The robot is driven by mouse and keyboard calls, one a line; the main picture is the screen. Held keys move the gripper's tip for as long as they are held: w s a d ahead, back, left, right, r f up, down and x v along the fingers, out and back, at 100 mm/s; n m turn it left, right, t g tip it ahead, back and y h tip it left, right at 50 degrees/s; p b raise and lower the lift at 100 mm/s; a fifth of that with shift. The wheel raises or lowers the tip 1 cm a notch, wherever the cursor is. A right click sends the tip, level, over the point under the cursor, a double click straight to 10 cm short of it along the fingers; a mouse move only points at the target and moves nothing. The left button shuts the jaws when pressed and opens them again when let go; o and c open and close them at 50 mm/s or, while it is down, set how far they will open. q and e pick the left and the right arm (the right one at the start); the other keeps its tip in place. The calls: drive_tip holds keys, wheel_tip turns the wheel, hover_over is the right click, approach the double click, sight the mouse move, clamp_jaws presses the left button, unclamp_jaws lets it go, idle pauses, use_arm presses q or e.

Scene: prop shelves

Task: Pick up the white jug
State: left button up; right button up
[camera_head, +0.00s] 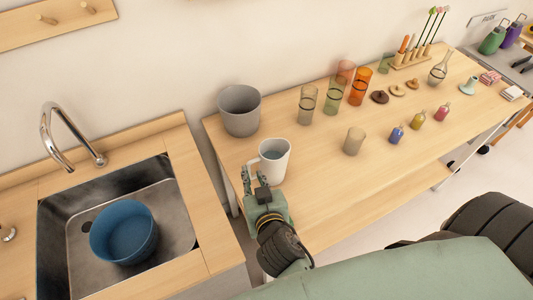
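The white jug (275,163) stands upright near the left front part of the wooden table, its handle on its left side. Whether a finger touches the jug cannot be told.
A grey pot (240,112) stands behind the jug. Several glasses, including an amber one (359,88), and small coloured bottles stand to the right. A sink (180,225) with a blue bowl (123,232) is at left. Table between jug and beige cup (353,142) is clear.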

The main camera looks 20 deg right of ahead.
sight(249, 170)
drive_tip(key=p+x, duration=0.2)
drive_tip(key=x, duration=0.1)
drive_tip(key=shift+w, duration=0.3)
drive_tip(key=x, duration=0.2)
drive_tip(key=shift+w+f+p, duration=0.25)
drive_tip(key=shift+p, duration=0.05)
drive_tip(key=shift+w+f, duration=0.2)
drive_tip(key=shift+w, duration=0.1)
drive_tip(key=shift+s, duration=0.1)
clamp_jaws()
use_arm(q)
drive_tip(key=s+r, duration=0.1)
drive_tip(key=s+a+r, duration=0.1)
drive_tip(key=shift+s+r, duration=0.35)
drive_tip(key=shift+s, duration=0.05)
use_arm(e)
drive_tip(key=shift+r, duration=0.1)
